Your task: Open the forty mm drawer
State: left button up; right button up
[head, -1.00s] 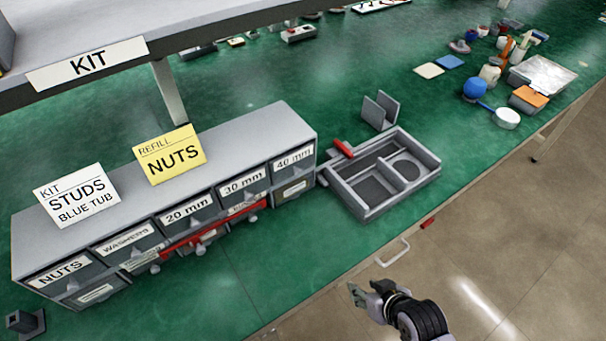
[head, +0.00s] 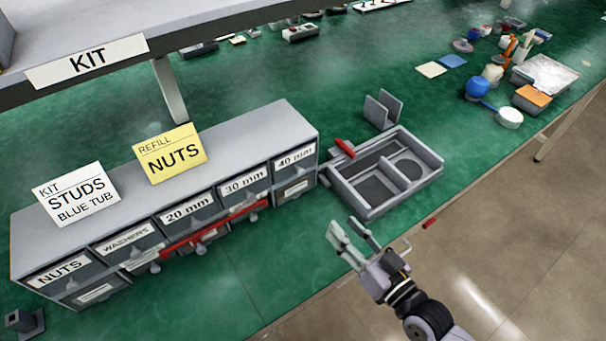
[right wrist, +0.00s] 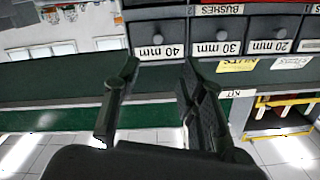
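The 40 mm drawer (head: 294,166) is at the right end of the upper row of the grey drawer cabinet (head: 250,135), and its front looks shut, level with its neighbours. My right gripper (head: 347,230) is open and empty over the table's front edge, to the right of and nearer than the drawer. In the right wrist view, which is upside down, the 40 mm drawer (right wrist: 157,38) with its round knob shows beyond and between the open fingers (right wrist: 158,75), apart from them. My left gripper is not in view.
A red bar (head: 215,230) runs across lower drawer fronts. A grey compartment tray (head: 350,195) stands right of the cabinet, close behind my right gripper. The 30 mm drawer (head: 245,186) adjoins on the left. Green table in front of the cabinet is clear.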

jog(key=p, duration=0.2)
send_near(301, 174)
jog(key=x, duration=0.9)
jog(key=shift+w+a, duration=0.1)
jog(key=shift+w, duration=0.1)
jog(key=shift+c, duration=0.2)
grip_shut()
dwell(0.3)
